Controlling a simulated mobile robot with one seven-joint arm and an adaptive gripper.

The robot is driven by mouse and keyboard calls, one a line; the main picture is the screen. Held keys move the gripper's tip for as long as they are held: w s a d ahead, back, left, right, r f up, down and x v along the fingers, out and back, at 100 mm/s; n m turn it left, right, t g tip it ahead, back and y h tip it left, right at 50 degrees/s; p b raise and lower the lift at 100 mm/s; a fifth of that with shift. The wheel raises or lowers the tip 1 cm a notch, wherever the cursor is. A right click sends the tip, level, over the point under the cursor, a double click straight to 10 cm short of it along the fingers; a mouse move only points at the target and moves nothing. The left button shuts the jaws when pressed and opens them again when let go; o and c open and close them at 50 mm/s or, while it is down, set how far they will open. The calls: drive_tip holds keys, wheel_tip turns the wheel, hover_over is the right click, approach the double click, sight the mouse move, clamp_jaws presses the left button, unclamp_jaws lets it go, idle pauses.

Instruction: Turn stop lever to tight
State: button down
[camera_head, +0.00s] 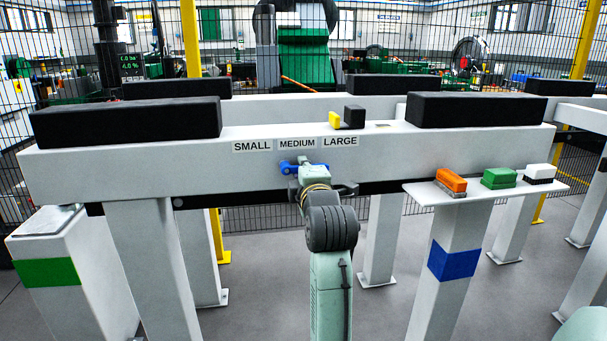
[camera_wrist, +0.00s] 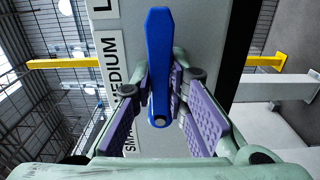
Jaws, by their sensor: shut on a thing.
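The blue stop lever (camera_head: 288,168) lies roughly level on the front face of the white beam, below the MEDIUM label. In the wrist view the lever (camera_wrist: 160,55) runs up the picture, between purple finger pads. My gripper (camera_head: 304,170) is at the lever in the head view, hiding part of it. In the wrist view my gripper (camera_wrist: 162,95) is shut on the lever near its lower end. I see no mark for tight.
The white beam (camera_head: 90,164) bears SMALL, MEDIUM and LARGE labels (camera_head: 297,144). A yellow and black block (camera_head: 351,117) stands on top, between black pads. Orange (camera_head: 451,180), green (camera_head: 499,178) and white (camera_head: 540,172) blocks sit on a shelf at right.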

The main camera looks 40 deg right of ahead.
idle(0.6)
drive_tip(key=c, duration=1.5)
unclamp_jaws()
drive_tip(key=shift+c, duration=0.2)
drive_tip(key=v, duration=1.2)
